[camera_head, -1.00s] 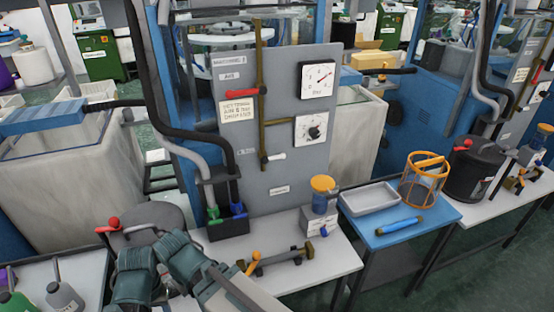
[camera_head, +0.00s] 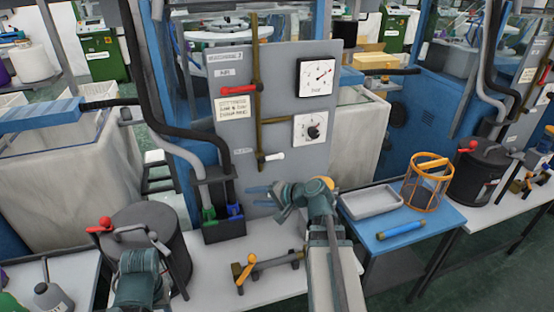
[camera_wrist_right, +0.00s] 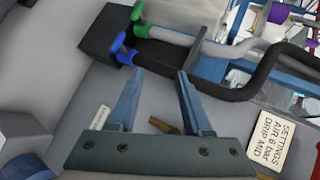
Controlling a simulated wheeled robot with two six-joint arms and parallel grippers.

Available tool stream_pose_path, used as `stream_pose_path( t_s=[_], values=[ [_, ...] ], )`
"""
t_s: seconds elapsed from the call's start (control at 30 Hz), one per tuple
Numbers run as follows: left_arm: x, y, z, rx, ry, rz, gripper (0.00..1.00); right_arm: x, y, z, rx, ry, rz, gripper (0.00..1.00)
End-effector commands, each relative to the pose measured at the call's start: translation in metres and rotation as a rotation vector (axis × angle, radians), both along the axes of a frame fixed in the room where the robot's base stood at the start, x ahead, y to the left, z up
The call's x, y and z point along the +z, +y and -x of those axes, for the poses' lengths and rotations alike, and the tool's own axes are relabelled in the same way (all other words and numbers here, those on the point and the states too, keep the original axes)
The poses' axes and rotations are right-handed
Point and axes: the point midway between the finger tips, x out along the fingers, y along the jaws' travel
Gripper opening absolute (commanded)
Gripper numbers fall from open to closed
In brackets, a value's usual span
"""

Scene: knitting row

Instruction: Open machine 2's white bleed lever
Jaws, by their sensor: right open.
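The white bleed lever (camera_head: 273,156) sticks out to the right at the foot of a brass pipe on machine 2's grey panel (camera_head: 285,60). My right gripper (camera_head: 252,196) is in front of the panel, below the lever and apart from it. Its blue fingers point left, spread and empty. In the right wrist view the open fingers (camera_wrist_right: 160,75) face the panel, with a bit of brass pipe (camera_wrist_right: 165,126) between them and a white label (camera_wrist_right: 100,117) by one finger. I cannot make out the white lever there.
A red lever (camera_head: 239,89) sits higher on the same panel. A black holder with green and blue fittings (camera_head: 222,230) stands left of my right gripper. A brass-ended fitting (camera_head: 268,266) lies on the white table. A dark lidded pot (camera_head: 150,240) stands at left.

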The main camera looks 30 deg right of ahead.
Motion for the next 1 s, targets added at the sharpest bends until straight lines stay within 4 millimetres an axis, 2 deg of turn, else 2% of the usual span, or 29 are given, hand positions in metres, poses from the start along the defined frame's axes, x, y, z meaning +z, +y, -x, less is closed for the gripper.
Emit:
stream_pose_path(
  t_s=[0.03,0.1,0.2,0.33,0.43,0.67,0.77,1.0],
  values=[
    [-0.003,0.0,0.0,0.0,0.0,0.0,0.5,0.008,-0.032,0.0,-0.084,-0.04,-0.05,0.5],
    [-0.005,0.0,0.0,0.0,0.0,0.0,0.5,0.022,-0.068,0.003,-0.182,-0.097,-0.115,0.5],
    [-0.007,0.0,0.0,0.0,0.0,0.0,0.5,0.038,-0.109,0.009,-0.29,-0.161,-0.185,0.5],
    [-0.008,0.0,0.0,0.0,0.0,0.0,0.5,0.05,-0.14,0.017,-0.371,-0.212,-0.239,0.5],
    [-0.008,0.0,0.0,0.0,0.0,0.0,0.5,0.054,-0.149,0.02,-0.394,-0.228,-0.256,0.5],
    [-0.01,0.0,0.0,0.0,0.0,0.0,0.5,0.053,-0.149,0.012,-0.395,-0.23,-0.258,0.5],
    [-0.013,0.0,0.0,0.0,0.0,0.0,0.5,0.049,-0.146,-0.002,-0.392,-0.229,-0.257,0.5],
    [-0.022,0.0,0.0,0.0,0.0,0.0,0.5,0.04,-0.139,-0.05,-0.392,-0.229,-0.257,0.5]
  ],
)
